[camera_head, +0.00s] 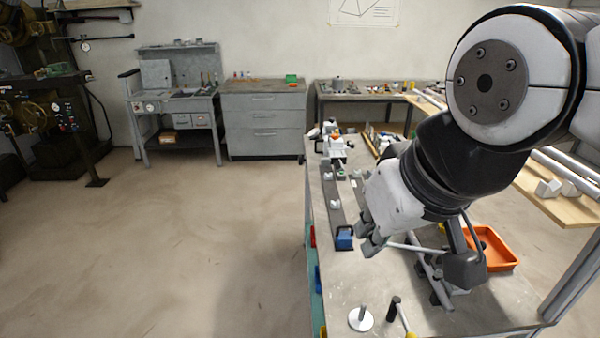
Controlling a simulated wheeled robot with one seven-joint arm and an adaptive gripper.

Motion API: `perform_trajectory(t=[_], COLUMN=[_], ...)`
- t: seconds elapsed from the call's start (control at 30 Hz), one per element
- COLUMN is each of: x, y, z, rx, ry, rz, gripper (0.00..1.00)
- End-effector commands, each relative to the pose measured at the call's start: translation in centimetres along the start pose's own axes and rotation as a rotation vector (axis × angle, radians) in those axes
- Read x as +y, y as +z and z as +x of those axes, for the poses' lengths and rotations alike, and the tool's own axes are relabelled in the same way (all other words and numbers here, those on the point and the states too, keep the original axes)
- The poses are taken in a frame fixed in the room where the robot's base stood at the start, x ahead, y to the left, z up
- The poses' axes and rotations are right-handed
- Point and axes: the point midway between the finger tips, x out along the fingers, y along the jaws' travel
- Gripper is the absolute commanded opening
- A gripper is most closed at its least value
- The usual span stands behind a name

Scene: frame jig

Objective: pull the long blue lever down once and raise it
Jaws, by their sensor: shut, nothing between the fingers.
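My gripper (369,236) hangs over the bench at the centre right. Its fingers are shut and empty, pointing down and to the left. A small blue block-like part (344,240) sits at the near end of a dark rail (334,205), just left of the fingertips; I cannot tell whether they touch it. I cannot clearly make out a long blue lever; it may be hidden behind my gripper and arm. A pale rod (408,247) runs rightward from beneath the gripper.
The bench (335,290) carries an orange tray (492,250) at right, a round metal disc with a post (361,318) and a black-handled tool (394,309) in front. Small parts crowd its far end. The floor (200,240) to the left is clear.

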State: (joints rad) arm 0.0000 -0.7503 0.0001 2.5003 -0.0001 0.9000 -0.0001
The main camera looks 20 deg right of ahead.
Motion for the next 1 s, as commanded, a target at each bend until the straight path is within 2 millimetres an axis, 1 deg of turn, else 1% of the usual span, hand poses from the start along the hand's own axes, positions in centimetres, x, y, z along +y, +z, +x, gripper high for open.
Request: perform_trajectory(t=[0.07, 0.1, 0.17, 0.2, 0.23, 0.37, 0.47, 0.57, 0.67, 0.8, 0.87, 1.0], x=[0.0, 0.0, 0.0, 0.1, 0.2, 1.0, 2.3, 4.0, 6.1, 9.4, 11.0, 15.0], y=[0.0, 0.0, -0.1, -0.2, -0.3, -1.8, -3.5, -5.2, -6.6, -8.1, -8.5, -8.9], z=[0.0, 0.0, 0.0, 0.1, 0.3, 1.6, 3.5, 5.7, 8.0, 11.6, 13.2, 16.9], rx=[0.0, 0.0, -0.001, -0.003, -0.007, -0.037, -0.074, -0.11, -0.144, -0.181, -0.192, -0.203], ry=[0.0, 0.0, -0.001, -0.003, -0.005, -0.022, -0.033, -0.031, -0.014, 0.032, 0.06, 0.143], rz=[0.0, 0.0, 0.004, 0.015, 0.029, 0.165, 0.345, 0.548, 0.749, 1.028, 1.147, 1.416], gripper=[0.0, 0.02, 0.16, 0.25, 0.32, 0.32, 0.32, 0.32, 0.32, 0.32, 0.32, 0.32])
